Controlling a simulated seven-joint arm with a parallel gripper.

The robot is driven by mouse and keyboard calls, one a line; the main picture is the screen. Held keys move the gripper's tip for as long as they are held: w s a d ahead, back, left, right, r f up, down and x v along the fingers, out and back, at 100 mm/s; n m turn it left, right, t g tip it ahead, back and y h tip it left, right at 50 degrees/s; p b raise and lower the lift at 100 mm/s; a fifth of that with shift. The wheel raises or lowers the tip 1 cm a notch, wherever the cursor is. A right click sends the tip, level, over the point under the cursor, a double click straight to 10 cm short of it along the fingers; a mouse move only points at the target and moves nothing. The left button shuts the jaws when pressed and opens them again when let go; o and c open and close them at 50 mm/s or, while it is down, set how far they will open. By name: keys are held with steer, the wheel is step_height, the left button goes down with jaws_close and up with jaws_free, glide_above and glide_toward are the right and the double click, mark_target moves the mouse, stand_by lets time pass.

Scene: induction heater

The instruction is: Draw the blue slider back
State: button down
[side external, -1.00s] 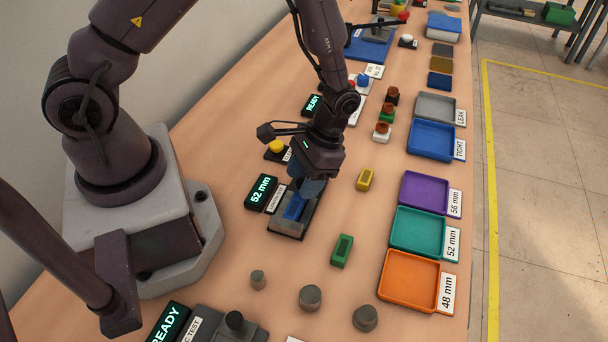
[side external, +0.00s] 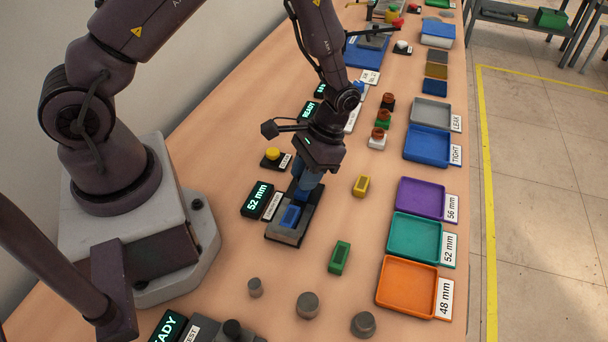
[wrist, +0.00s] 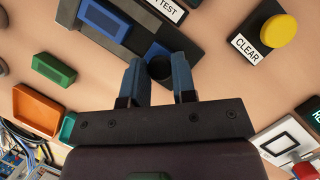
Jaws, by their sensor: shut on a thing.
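The blue slider (wrist: 157,49) with its dark round knob (wrist: 160,68) sits at one end of the dark gauge fixture (wrist: 185,42). My gripper (wrist: 159,72) has its two blue fingers on either side of the knob, shut on it. A separate blue block (wrist: 104,18) lies in the fixture, apart from the slider. In the side view my gripper (side external: 305,188) is low over the far end of the fixture (side external: 284,234), with the blue block (side external: 290,215) in front of it. The fingers mostly hide the slider there.
A display (side external: 257,199) reading 52 mm stands left of the fixture. A yellow button (side external: 272,153) is behind it. Green (side external: 340,257) and yellow (side external: 361,185) blocks lie to the right, before the purple (side external: 420,199), teal (side external: 416,238) and orange (side external: 407,286) trays.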

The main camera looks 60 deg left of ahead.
steer(key=c, duration=0.9)
jaws_free()
steer(key=shift+w+a, duration=0.15)
steer(key=shift+r, duration=0.1)
steer(key=v, duration=1.3)
steer(key=s+r+t, duration=0.3)
steer(key=s+r, duration=0.2)
steer(key=r, duration=0.1)
steer(key=s+r+t, duration=0.3)
steer(key=s+r, duration=0.2)
steer(key=r, duration=0.1)
steer(key=s+r+t, duration=0.4)
steer(key=s+r, duration=0.2)
steer(key=r, duration=0.1)
steer(key=shift+a, duration=0.2)
